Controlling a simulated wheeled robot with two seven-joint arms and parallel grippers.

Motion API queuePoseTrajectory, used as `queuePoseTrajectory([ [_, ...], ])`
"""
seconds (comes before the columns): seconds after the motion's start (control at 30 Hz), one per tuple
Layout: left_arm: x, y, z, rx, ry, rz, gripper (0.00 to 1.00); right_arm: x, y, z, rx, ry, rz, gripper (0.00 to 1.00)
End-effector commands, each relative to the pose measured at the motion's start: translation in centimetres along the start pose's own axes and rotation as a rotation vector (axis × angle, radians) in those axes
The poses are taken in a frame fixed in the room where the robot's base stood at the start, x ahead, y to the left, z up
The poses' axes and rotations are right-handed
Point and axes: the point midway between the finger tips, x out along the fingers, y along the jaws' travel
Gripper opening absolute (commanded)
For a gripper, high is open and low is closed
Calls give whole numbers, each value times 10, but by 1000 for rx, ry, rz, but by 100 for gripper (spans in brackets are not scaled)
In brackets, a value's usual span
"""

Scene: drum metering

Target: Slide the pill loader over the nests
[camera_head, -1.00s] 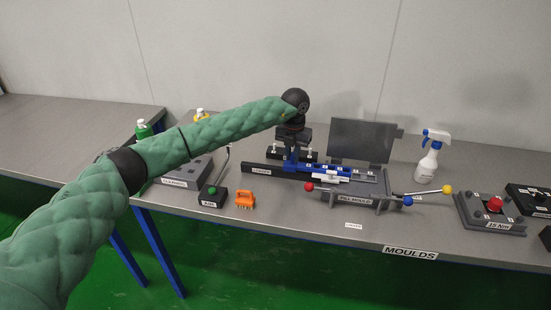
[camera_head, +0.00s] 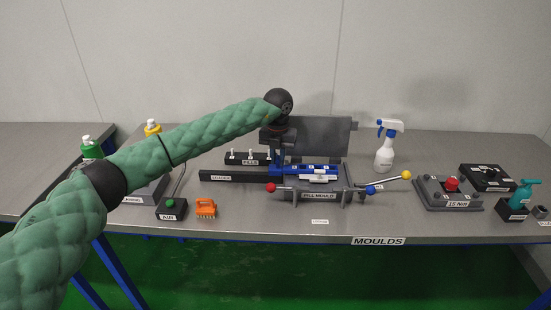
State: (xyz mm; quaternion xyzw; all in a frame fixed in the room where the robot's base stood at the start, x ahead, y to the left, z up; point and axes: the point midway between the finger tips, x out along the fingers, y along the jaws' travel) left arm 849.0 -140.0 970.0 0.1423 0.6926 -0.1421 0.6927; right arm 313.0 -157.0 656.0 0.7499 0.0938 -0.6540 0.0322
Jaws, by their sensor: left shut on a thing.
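The blue pill loader (camera_head: 322,168) is over the back part of the grey pill mould (camera_head: 342,196), near the white nest strip (camera_head: 316,179). My left gripper (camera_head: 276,163) is shut on the loader's left end, reaching down from above. The fingertips are small and partly hidden by the dark wrist. I cannot tell whether the loader touches the mould. The mould's dark lid (camera_head: 330,134) stands open behind. My right gripper is not in view.
The black LOADER bar (camera_head: 228,176) lies left of the mould, with the PILLS block (camera_head: 240,160) behind. Red (camera_head: 271,188), blue (camera_head: 371,190) and yellow (camera_head: 406,175) knobs flank the mould. A spray bottle (camera_head: 386,148) stands right. An orange brush (camera_head: 205,208) lies front left.

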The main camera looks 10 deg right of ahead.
Motion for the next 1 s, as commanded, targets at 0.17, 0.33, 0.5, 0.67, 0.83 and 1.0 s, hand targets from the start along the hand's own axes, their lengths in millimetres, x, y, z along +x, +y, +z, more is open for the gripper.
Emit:
queuePoseTrajectory([
  [0.17, 0, -4, 0, 5, -3, -4, 20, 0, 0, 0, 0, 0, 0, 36],
  [0.33, 0, -3, 0, 4, -2, -3, 36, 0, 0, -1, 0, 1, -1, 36],
  [0.5, 0, -2, 0, 3, -1, -2, 36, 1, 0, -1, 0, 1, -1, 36],
  [0.67, -6, -2, 0, 3, -2, -2, 36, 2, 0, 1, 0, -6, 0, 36],
  [0.83, -24, -3, 1, 5, -3, -1, 36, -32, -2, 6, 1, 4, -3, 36],
  [1.0, -50, -4, 1, 6, -3, -1, 36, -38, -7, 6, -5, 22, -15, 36],
])
